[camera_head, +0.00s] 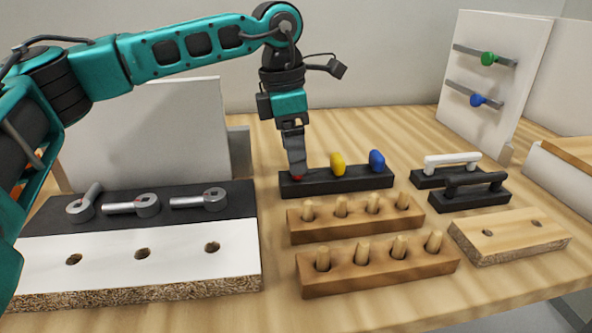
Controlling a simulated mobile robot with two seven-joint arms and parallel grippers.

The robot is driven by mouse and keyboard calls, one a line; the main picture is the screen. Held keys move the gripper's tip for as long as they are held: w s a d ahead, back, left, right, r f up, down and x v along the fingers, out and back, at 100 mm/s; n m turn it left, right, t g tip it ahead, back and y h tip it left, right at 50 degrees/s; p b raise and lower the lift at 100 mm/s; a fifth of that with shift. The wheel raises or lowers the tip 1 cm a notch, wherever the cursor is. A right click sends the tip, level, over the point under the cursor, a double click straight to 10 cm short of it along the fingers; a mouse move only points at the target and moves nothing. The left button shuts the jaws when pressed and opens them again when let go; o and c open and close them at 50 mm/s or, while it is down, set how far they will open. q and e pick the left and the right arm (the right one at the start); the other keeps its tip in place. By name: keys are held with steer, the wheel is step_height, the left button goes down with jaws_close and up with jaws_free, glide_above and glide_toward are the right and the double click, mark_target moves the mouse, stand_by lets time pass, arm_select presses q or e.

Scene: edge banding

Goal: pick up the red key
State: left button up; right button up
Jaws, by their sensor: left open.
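The red key (298,178) sits at the left end of the black key holder (318,186). Only a small bit of red shows beneath my left gripper (297,174). The left gripper points down with its fingertips right at the key, and it is open. The fingers hide most of the key, and I cannot tell whether they touch it. A yellow key (338,163) and a blue key (376,161) stand in the same holder to the right. My right gripper is not in view.
Two wooden blocks with pegs (345,238) (312,285) stand in front of the holder. Black and white handles (452,160) are at the right. An upright panel (492,75) stands at the back right.

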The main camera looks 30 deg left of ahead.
arm_select(q)
steer(key=shift+w+d+f, duration=0.1)
steer(key=shift+f, duration=0.65)
steer(key=shift+w+d+f, duration=0.1)
steer(key=shift+f, duration=0.6)
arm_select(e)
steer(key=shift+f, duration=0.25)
arm_select(q)
steer(key=shift+c, duration=0.3)
steer(key=c, duration=1)
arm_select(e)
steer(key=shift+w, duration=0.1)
arm_select(q)
steer(key=shift+r, duration=0.15)
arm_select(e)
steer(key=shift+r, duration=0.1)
arm_select(q)
step_height(320, 180, up, 20)
steer(key=p, duration=0.3)
steer(key=shift+p, duration=0.3)
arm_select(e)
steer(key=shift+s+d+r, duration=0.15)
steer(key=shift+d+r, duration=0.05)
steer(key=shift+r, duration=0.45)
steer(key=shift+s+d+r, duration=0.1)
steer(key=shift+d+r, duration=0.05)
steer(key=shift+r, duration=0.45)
